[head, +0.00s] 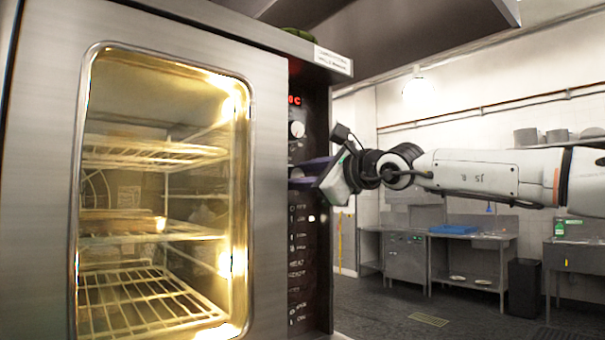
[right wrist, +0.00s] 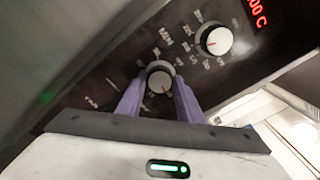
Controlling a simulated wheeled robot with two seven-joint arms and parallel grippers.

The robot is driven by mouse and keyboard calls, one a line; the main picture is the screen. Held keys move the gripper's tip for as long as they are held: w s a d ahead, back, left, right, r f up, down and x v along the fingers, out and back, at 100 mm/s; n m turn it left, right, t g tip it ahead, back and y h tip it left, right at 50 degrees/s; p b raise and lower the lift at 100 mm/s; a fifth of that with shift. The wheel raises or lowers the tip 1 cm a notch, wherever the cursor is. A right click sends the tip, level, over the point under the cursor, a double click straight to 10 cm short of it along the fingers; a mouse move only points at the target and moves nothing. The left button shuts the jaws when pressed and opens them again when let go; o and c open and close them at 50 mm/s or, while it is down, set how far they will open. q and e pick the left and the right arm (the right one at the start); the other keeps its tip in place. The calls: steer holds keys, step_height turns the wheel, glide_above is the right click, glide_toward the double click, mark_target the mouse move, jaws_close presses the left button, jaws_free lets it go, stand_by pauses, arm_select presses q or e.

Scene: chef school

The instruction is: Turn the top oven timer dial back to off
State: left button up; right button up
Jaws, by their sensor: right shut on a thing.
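The oven's dark control panel (head: 309,262) stands right of the glass door. An upper white dial (head: 297,129) sits just under a red lit display (head: 294,100). My right gripper (head: 300,172) reaches the panel from the right, below that dial. In the right wrist view, its purple fingers (right wrist: 160,92) are shut on the lower white dial (right wrist: 159,74), one on each side. The upper dial (right wrist: 214,39) is free of the fingers. My left gripper is not in view.
The oven door (head: 265,95) is closed, with lit racks (head: 150,300) behind glass. A hood (head: 430,40) hangs above. Open floor lies to the right, with steel tables (head: 465,240) and a black bin (head: 524,290) further back.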

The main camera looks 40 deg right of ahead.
steer(key=n, duration=0.4)
steer(key=shift+n+p, duration=0.4)
steer(key=n+p, duration=0.1)
steer(key=n, duration=0.9)
steer(key=shift+f+n, duration=0.1)
steer(key=shift+n, duration=0.3)
steer(key=shift+n+p, duration=0.3)
steer(key=shift+n, duration=2)
steer(key=o, duration=1.1)
steer(key=shift+c, duration=0.2)
steer(key=shift+s, duration=0.1)
